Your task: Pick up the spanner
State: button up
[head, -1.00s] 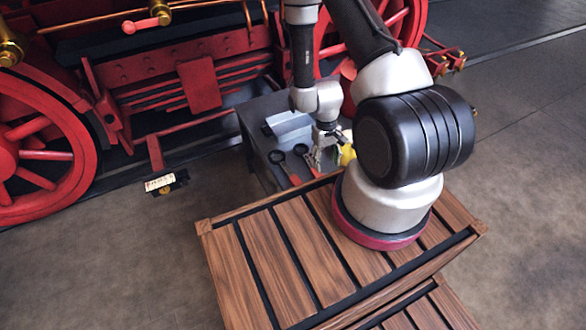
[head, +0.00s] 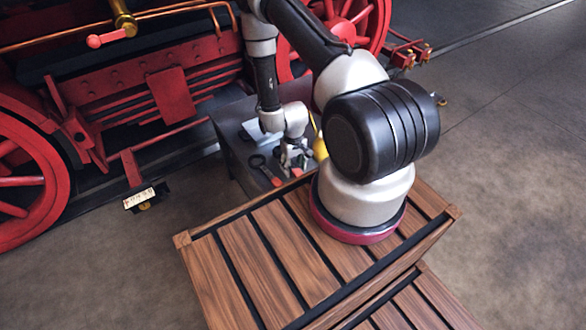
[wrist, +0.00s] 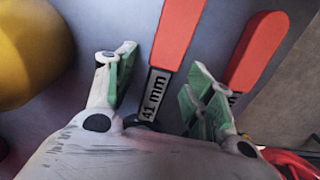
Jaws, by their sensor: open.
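A spanner with a red handle and a "41 mm" label (wrist: 154,94) lies on a grey surface in the wrist view, between the fingers of my gripper (wrist: 160,72). My gripper is open, with one green-padded finger on each side of it; I cannot tell whether either touches. A second red-handled tool (wrist: 256,50) with a partly hidden "mm" label lies to the right, outside the right finger. In the head view my gripper (head: 293,162) is low over the bench, beside a black ring-ended tool with a red handle (head: 276,181). The gripper hides other tool parts there.
A yellow rounded object (wrist: 30,50) stands close to the left finger in the wrist view. The tools lie on a grey bench (head: 232,150). A red locomotive (head: 170,90) stands behind it, and a slatted wooden platform (head: 260,255) is in front.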

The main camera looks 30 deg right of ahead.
aim_at(293, 167)
grip_shut()
dwell(0.5)
notch_tip(293, 167, up, 10)
dwell(0.5)
